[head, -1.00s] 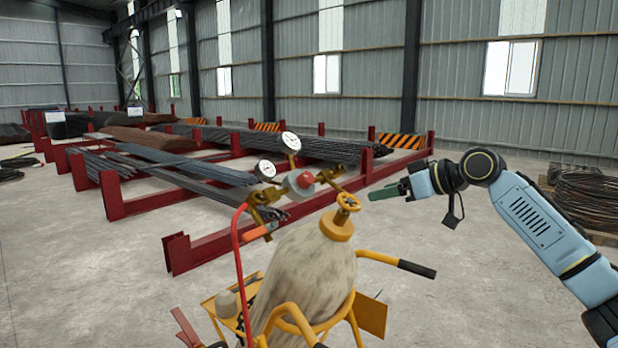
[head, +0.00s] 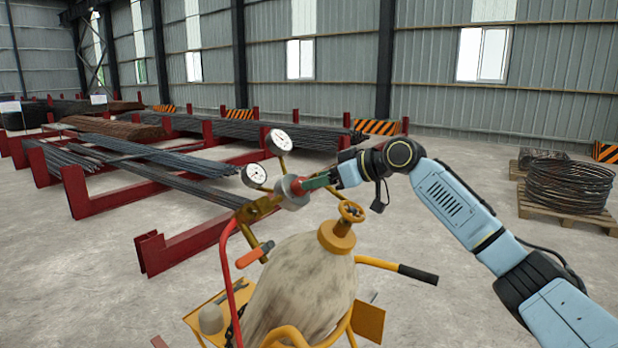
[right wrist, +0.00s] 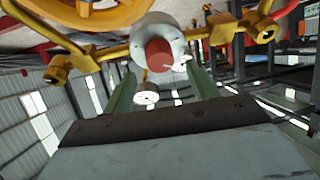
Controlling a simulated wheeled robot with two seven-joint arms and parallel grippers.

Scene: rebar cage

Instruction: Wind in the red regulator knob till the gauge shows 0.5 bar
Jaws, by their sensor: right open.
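The red regulator knob (head: 297,187) sits on the front of the grey round regulator body (head: 288,196), partly covered by my gripper in the head view. The knob (right wrist: 160,55) shows clearly in the right wrist view. Two white dial gauges stand on the brass fitting, an upper one (head: 278,141) and a lower one (head: 254,175); their needles are too small to read. My right gripper (head: 312,183) is open at the knob. In the right wrist view its green fingers (right wrist: 160,76) lie either side of the knob; I cannot tell whether they touch it. My left gripper is not in view.
The regulator stands over a worn gas cylinder (head: 295,280) with a brass valve wheel (head: 351,211), on a yellow trolley with a black-gripped handle (head: 418,274). A red hose (head: 228,285) hangs at left. Red racks (head: 165,252) of rebar stand behind.

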